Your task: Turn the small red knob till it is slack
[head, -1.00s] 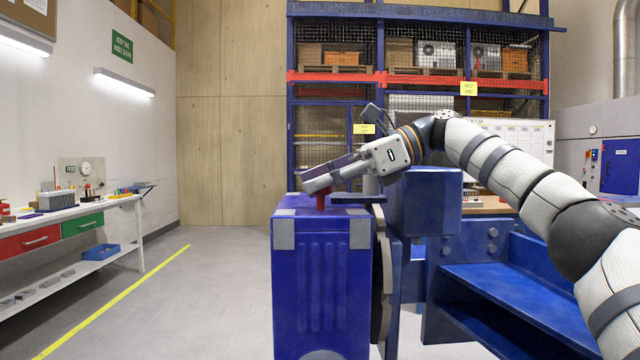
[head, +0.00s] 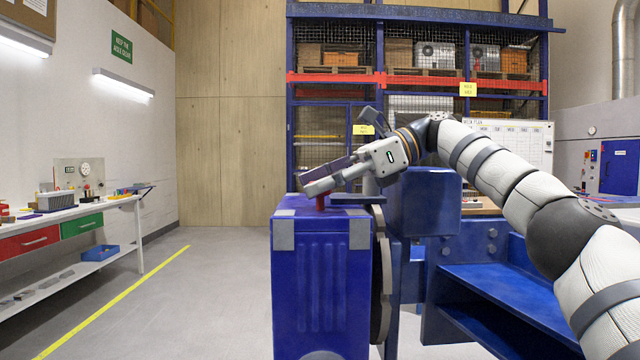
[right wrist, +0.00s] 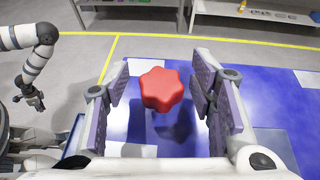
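The small red knob (head: 321,203) has a lobed, star-like rim and stands on top of the blue block (head: 321,290). In the right wrist view the knob (right wrist: 162,89) lies between the two fingers of my right gripper (right wrist: 161,100), with a gap on each side. My right gripper (head: 322,182) is open, reaching over the block from the right, its fingers at the knob. My left gripper (right wrist: 31,97) shows small at the left of the right wrist view, hanging away from the block; its fingers are too small to judge.
A blue upright box (head: 425,203) and a blue beam frame (head: 510,285) stand right of the block. A workbench (head: 75,212) with drawers runs along the left wall. The floor (head: 205,290) between bench and block is clear. A caged rack (head: 420,75) is behind.

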